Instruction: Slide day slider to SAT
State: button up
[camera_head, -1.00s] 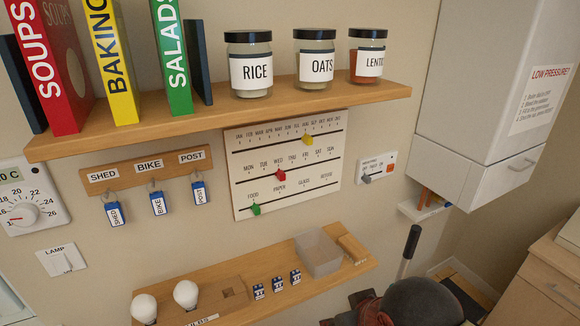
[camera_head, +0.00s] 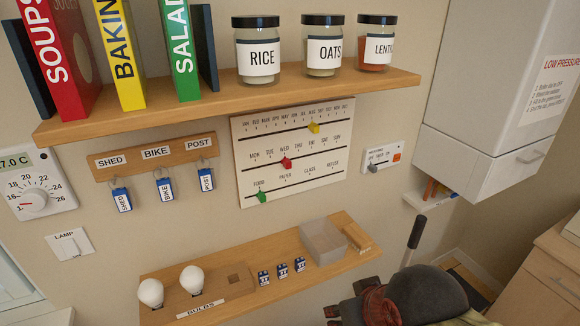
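A white slider board (camera_head: 262,135) hangs on the wall under the upper shelf. It has three black slots with labels above them. The day slider is a red knob (camera_head: 286,163) in the middle slot, under WED. The SAT label (camera_head: 325,142) is further right on that row, between FRI and SUN. A yellow knob (camera_head: 314,128) sits in the month slot near AUG. A green knob (camera_head: 262,197) sits at the left end of the lowest slot, at FOOD.
The upper shelf (camera_head: 225,104) with jars and books juts out above the board. The lower shelf (camera_head: 215,296) holds bulbs and a grey bin (camera_head: 323,242). Key hooks hang left; a small switch panel (camera_head: 383,157) is right.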

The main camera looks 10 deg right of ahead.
jog(key=w+d+f+g+h+p, duration=0.1)
jog(key=w+d+f+p, duration=0.1)
jog(key=w+d+p, duration=0.3)
jog(key=w+d+f+g+p, duration=0.1)
jog(key=w+f+p, duration=0.2)
jog(key=p, duration=0.4)
jog(key=n+t+y+p, duration=0.2)
jog(key=t+y+p, duration=0.2)
jog(key=t, duration=1)
send_near(289, 166)
jog(key=w, duration=0.5)
jog(key=w+a+p, duration=0.1)
jog(key=w, duration=0.3)
jog(key=shift+w+a, duration=0.2)
jog(key=shift+a, duration=0.05)
